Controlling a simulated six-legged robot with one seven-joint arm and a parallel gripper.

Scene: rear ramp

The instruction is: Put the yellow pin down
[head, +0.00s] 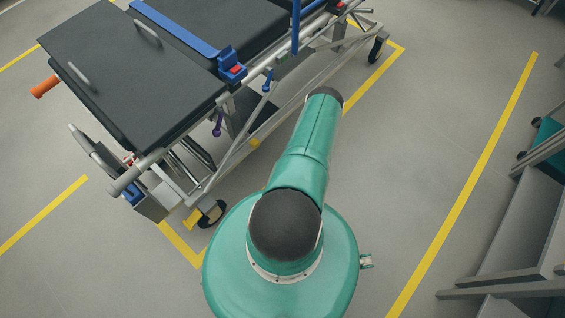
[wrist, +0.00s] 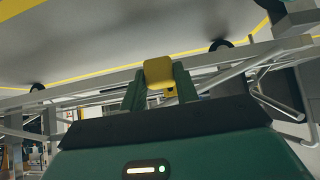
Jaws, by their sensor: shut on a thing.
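In the wrist view, my gripper (wrist: 159,80) has two green fingers shut on a yellow block-like piece, the yellow pin (wrist: 158,71). The pin's end shows between the fingertips; the rest of it is hidden. A silver stretcher frame (wrist: 90,86) runs behind the fingertips, and I cannot tell whether the pin touches it. A second small yellow patch shows just behind the fingers. In the head view, the stretcher (head: 140,70) stands at upper left, and my arm reaches along its right side. My gripper and the held pin cannot be made out there.
A yellow pedal (head: 193,220) and a black caster (head: 211,213) are at the stretcher's near corner. A small yellow piece (head: 255,143) sits on its lower rail. Grey floor with yellow lines (head: 470,175) is clear to the right. Grey furniture (head: 530,230) stands at far right.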

